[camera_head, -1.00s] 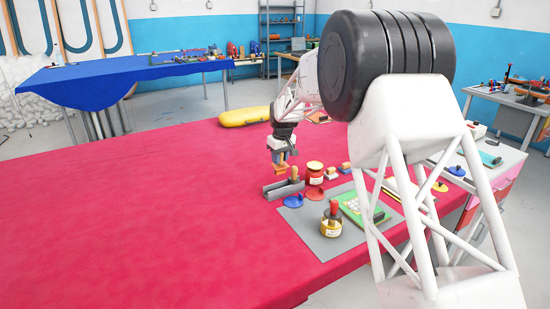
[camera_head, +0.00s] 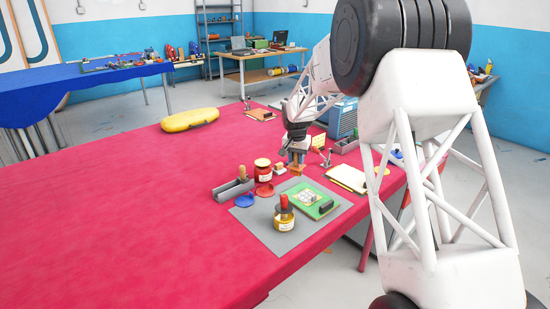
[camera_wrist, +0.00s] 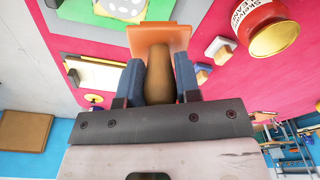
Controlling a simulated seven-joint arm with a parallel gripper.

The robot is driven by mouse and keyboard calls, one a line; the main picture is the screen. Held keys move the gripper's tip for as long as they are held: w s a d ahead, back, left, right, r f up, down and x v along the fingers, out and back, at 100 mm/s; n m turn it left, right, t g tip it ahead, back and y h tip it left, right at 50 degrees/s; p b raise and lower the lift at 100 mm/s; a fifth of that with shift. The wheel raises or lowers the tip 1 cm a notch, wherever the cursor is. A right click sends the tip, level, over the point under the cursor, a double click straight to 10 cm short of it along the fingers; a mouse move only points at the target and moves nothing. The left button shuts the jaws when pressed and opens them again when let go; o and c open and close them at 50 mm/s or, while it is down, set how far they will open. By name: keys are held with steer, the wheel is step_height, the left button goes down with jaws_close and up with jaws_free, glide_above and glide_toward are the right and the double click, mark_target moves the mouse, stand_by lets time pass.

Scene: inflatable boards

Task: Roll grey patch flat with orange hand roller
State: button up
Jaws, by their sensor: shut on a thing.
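My gripper (camera_wrist: 158,88) is shut on the wooden handle (camera_wrist: 160,76) of the orange hand roller (camera_wrist: 158,38). In the head view my gripper (camera_head: 297,150) holds the orange roller (camera_head: 296,169) above the table, behind the green board (camera_head: 322,207). Part of that patch (camera_wrist: 122,7) shows at the top of the wrist view, on the green board (camera_wrist: 75,10). The roller is apart from the patch.
A grey holder (camera_head: 226,193), a red jar (camera_head: 263,172) and small blocks stand behind.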

steer(key=d+m, duration=0.3)
steer(key=d, duration=0.3)
steer(key=shift+s+d, duration=0.25)
steer(key=shift+d, duration=0.1)
steer(key=shift+f, duration=0.2)
steer(key=shift+f, duration=3.25)
steer(key=shift+f, duration=0.7)
steer(key=shift+a, duration=0.1)
steer(key=shift+s+a, duration=0.6)
steer(key=shift+s, duration=0.1)
